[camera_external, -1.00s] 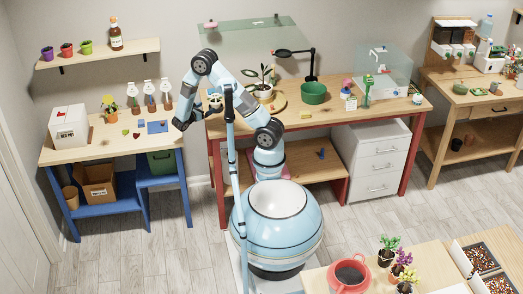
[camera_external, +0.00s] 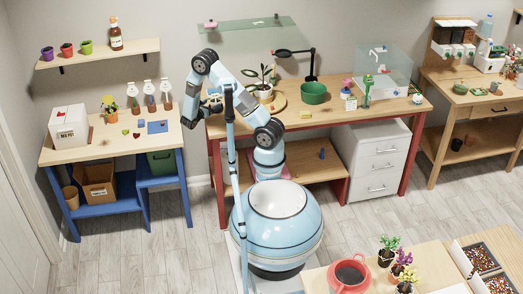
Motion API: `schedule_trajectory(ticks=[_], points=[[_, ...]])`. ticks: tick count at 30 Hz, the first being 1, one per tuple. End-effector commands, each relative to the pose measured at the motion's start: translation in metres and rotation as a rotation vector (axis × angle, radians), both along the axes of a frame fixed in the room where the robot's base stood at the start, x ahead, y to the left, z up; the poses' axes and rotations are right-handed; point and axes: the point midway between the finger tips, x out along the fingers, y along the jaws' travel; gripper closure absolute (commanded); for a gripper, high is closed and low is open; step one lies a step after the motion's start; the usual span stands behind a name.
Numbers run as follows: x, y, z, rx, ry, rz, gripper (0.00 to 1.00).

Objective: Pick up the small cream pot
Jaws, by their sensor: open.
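My gripper (camera_external: 189,121) hangs from my bent arm at the left end of the red-legged table (camera_external: 330,118), near the gap to the blue-legged table. It is open, and I see nothing between its fingers, though it is small and dark here. A small cream object (camera_external: 214,99), perhaps the small cream pot, stands at the left end of the red-legged table, right of my gripper and apart from it. My arm and the upright blue pole partly hide it. A larger leafy plant (camera_external: 264,78) stands in a pale pot farther right.
A green bowl (camera_external: 313,94) and a black desk lamp (camera_external: 311,62) stand farther right on the same table. The blue-legged table at left holds a white box (camera_external: 69,128), a potted flower (camera_external: 111,112) and several bottles. A wall shelf (camera_external: 95,54) hangs above it.

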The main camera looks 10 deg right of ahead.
Motion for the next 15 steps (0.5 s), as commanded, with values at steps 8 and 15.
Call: schedule_trajectory(ticks=[8,15], points=[[0.02,-0.023,-0.001,0.0,0.0,-0.002,0.0],[0.035,-0.037,-0.001,0.0,0.0,0.0,0.0]])
